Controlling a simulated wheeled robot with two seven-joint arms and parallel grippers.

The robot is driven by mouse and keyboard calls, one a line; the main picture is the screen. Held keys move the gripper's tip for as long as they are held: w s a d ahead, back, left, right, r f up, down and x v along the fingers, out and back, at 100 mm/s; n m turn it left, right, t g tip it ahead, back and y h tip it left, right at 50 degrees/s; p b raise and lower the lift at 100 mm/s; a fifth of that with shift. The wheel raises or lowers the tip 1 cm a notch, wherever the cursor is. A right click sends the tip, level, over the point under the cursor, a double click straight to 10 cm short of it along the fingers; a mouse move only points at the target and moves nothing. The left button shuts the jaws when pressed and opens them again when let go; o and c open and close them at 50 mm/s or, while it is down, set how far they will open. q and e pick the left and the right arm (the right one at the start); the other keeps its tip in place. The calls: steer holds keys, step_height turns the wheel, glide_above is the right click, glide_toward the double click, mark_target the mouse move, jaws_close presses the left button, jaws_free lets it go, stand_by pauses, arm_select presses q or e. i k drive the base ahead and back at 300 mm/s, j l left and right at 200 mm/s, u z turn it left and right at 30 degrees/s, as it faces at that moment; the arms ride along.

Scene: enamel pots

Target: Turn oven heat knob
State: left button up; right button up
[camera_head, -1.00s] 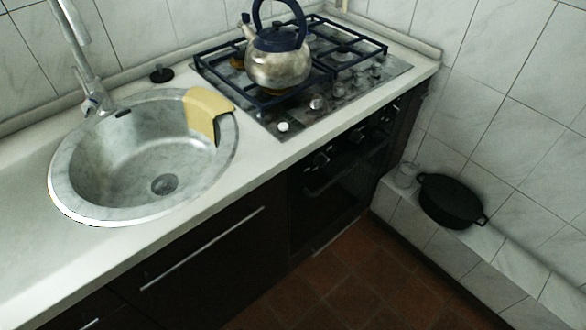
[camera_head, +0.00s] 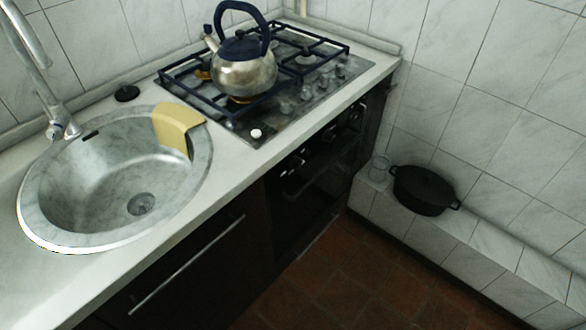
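The black oven (camera_head: 305,195) is built in under the counter, below the gas hob. Its dark front is seen at a steep angle. Its heat knobs (camera_head: 328,134) sit along the panel at the top of the front, small and dim, so their settings cannot be read. Neither of my grippers is in view.
A kettle (camera_head: 242,72) stands on the hob. A round sink (camera_head: 110,180) with a yellow cloth (camera_head: 178,126) on its rim is at left. A black pot (camera_head: 424,188) and a glass (camera_head: 379,168) stand on the tiled ledge. The brown floor (camera_head: 370,275) before the oven is clear.

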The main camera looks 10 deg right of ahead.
mark_target(295, 162)
steer(key=u, duration=0.45)
steer(key=i+l+u, duration=0.1)
steer(key=u, duration=0.35)
steer(key=l+u, duration=0.15)
steer(key=u, duration=0.35)
steer(key=l+u, duration=0.35)
steer(key=l, duration=0.2)
steer(key=l+u, duration=0.35)
steer(key=l, duration=0.2)
steer(key=k+l+u, duration=0.2)
steer(key=l+u, duration=0.15)
steer(key=l, duration=0.15)
steer(key=k+l, duration=0.1)
steer(key=l, duration=0.2)
steer(key=k+l, duration=0.1)
steer(key=l, duration=0.25)
steer(key=k+l, duration=0.1)
steer(key=l, duration=0.2)
steer(key=k+l, duration=0.1)
steer(key=l, duration=0.25)
steer(key=u, duration=0.05)
